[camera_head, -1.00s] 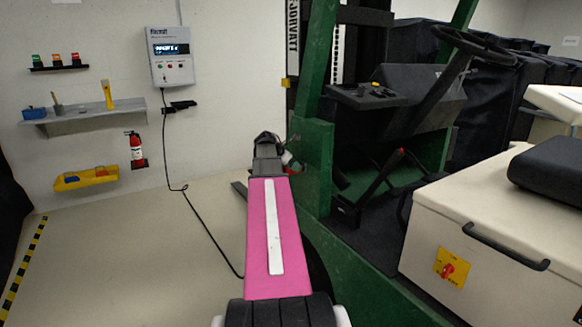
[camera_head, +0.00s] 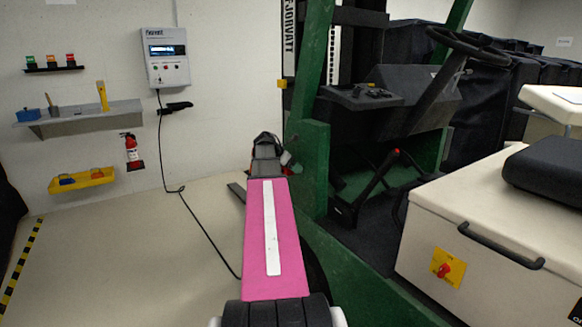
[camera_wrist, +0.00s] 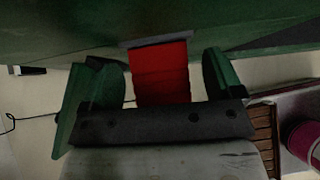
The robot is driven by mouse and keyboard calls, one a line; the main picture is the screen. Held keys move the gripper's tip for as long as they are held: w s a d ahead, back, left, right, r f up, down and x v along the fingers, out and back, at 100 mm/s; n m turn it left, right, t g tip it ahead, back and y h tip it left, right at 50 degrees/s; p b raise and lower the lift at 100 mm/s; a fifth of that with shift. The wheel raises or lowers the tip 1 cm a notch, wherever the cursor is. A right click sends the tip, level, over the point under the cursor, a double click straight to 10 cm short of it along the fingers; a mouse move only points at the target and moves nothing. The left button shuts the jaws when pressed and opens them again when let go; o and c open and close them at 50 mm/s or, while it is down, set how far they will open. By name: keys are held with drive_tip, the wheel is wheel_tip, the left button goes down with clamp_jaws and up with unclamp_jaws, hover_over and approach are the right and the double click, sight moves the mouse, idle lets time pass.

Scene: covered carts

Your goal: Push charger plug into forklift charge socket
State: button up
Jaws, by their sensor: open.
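In the wrist view my gripper (camera_wrist: 160,62) is open, with one green finger on each side of a red block, which looks like the charger plug (camera_wrist: 162,75). Gaps show between the block and both fingers. Its far end meets a grey strip (camera_wrist: 158,40) on the forklift's green body (camera_wrist: 60,32); the socket opening is hidden, so I cannot tell how deep the plug sits. In the head view my gripper (camera_head: 268,143) is beside the forklift's green post (camera_head: 309,170), and the plug cannot be made out clearly.
The charger box (camera_head: 167,57) hangs on the wall; its black cable (camera_head: 185,205) runs to the floor and behind my arm. Shelves and a fire extinguisher (camera_head: 132,150) are on the wall. The forklift's cream cover (camera_head: 485,235) is at right. Floor at left is clear.

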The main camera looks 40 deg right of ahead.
drive_tip(key=v, duration=1)
drive_tip(key=shift+a+r, duration=0.25)
drive_tip(key=shift+r, duration=0.05)
drive_tip(key=a+f+m+t+y, duration=0.2)
drive_tip(key=a+f+m+y, duration=0.45)
drive_tip(key=a+f, duration=1.65)
drive_tip(key=s+a+f+m, duration=0.3)
drive_tip(key=a+f, duration=0.1)
drive_tip(key=a, duration=0.3)
drive_tip(key=s+a+f+m+y, duration=0.1)
drive_tip(key=s+a+f+m, duration=0.2)
drive_tip(key=a, duration=0.4)
drive_tip(key=s+a+f+m+g+y, duration=0.1)
drive_tip(key=s+a+f+m, duration=0.3)
drive_tip(key=a, duration=0.3)
drive_tip(key=shift+a+f, duration=0.35)
drive_tip(key=shift+f, duration=0.45)
drive_tip(key=shift+y, duration=0.25)
